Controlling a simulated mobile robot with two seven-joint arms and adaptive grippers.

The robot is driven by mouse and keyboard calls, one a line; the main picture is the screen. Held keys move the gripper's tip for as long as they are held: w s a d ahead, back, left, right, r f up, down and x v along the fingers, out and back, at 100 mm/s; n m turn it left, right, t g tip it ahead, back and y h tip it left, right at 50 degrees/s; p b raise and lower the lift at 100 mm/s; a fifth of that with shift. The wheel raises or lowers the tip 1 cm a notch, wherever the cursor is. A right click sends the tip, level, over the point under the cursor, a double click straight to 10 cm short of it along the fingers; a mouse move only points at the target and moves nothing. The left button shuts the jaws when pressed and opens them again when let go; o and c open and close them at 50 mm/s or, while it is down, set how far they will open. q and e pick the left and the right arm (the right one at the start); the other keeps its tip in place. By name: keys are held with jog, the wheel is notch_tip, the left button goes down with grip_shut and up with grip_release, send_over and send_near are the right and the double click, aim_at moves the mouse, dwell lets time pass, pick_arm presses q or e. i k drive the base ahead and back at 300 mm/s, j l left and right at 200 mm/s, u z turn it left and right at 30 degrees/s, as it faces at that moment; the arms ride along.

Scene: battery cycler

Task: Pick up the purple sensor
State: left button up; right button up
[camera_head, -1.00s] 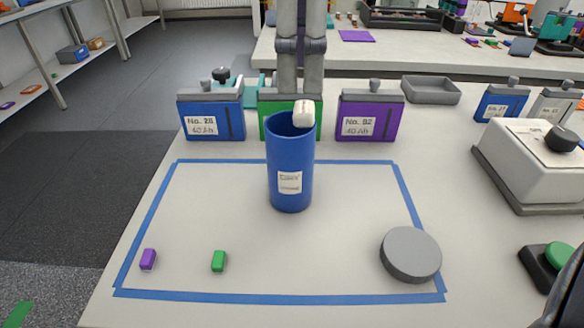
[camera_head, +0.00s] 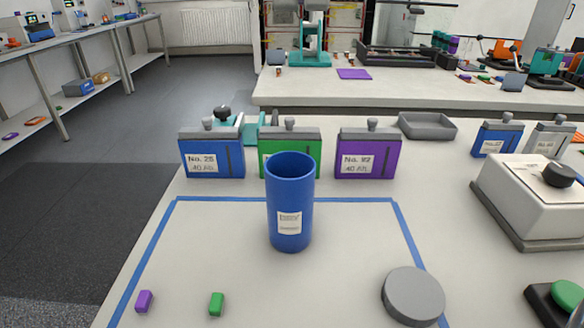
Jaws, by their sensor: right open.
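The purple sensor (camera_head: 144,301) is a small purple block lying on the white table at the lower left, inside the blue tape outline (camera_head: 148,250). A similar green block (camera_head: 216,304) lies to its right, with a clear gap between them. An open blue cylinder (camera_head: 289,215) with a white label stands upright farther back, inside the outline. Its bottom inside is hidden. Neither of my grippers can be made out in the head view, and nothing touches the purple sensor.
A grey round disc (camera_head: 413,296) lies at the lower right. Blue (camera_head: 211,156), green (camera_head: 290,142) and purple (camera_head: 367,156) battery boxes stand behind the cylinder. A white device (camera_head: 545,195) and a green button (camera_head: 567,294) are at the right. The table around the purple sensor is clear.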

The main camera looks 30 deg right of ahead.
aim_at(142, 305)
jog(key=k+j, duration=0.75)
jog(key=k, duration=0.1)
